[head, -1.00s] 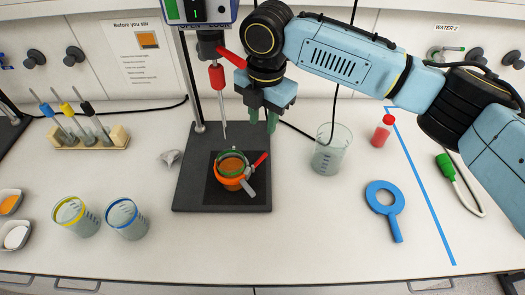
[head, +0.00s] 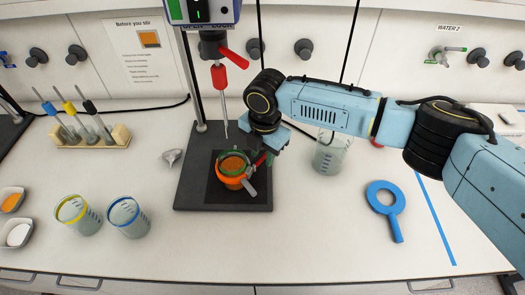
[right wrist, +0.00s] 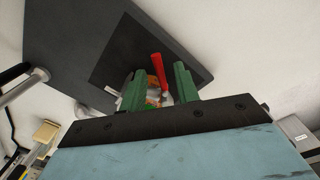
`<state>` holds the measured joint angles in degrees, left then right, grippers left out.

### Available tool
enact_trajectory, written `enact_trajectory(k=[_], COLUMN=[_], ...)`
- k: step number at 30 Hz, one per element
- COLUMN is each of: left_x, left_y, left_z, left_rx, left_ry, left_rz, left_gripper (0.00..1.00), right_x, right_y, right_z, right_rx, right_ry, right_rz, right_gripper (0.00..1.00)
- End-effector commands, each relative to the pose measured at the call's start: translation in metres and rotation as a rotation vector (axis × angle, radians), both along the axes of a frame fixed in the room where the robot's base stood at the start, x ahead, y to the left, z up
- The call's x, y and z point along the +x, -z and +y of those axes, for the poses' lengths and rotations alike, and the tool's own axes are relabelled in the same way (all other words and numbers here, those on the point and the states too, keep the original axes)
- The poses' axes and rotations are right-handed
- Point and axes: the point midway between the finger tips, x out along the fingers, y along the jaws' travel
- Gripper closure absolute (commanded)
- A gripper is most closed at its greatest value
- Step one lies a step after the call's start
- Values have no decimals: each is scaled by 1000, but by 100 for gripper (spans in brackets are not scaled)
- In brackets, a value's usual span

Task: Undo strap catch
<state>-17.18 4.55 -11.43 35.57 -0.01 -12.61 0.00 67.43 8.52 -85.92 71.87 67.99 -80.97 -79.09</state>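A glass vessel with a green rim (head: 232,158) and orange contents stands on the dark pad of the stand base. An orange strap (head: 229,183) goes around it. The strap's red catch lever (right wrist: 158,68) sticks up between the green fingers in the right wrist view; in the head view it is partly hidden by my gripper. A grey metal part (head: 250,190) shows at the strap's right side. My right gripper (right wrist: 158,88) is open, with its fingers apart on either side of the lever; I cannot tell whether they touch it. My left gripper is not in view.
A glass beaker (head: 330,155) stands to the right, partly behind my arm. The front bench is mostly clear.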

Motion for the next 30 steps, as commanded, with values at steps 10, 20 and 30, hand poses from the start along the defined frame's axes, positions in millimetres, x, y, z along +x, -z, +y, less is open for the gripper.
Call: enact_trajectory(k=[10,20,30], left_x=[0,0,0], left_y=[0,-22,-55], left_z=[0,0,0], left_rx=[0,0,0], left_ry=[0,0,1], left_rz=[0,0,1], left_gripper=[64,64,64], right_x=[0,-4,-10], right_y=[0,-4,-4], right_z=[0,-3,-7], right_rx=[0,1,1], right_ry=[0,114,374], right_rz=[0,4,2], right_gripper=[100,100,100])
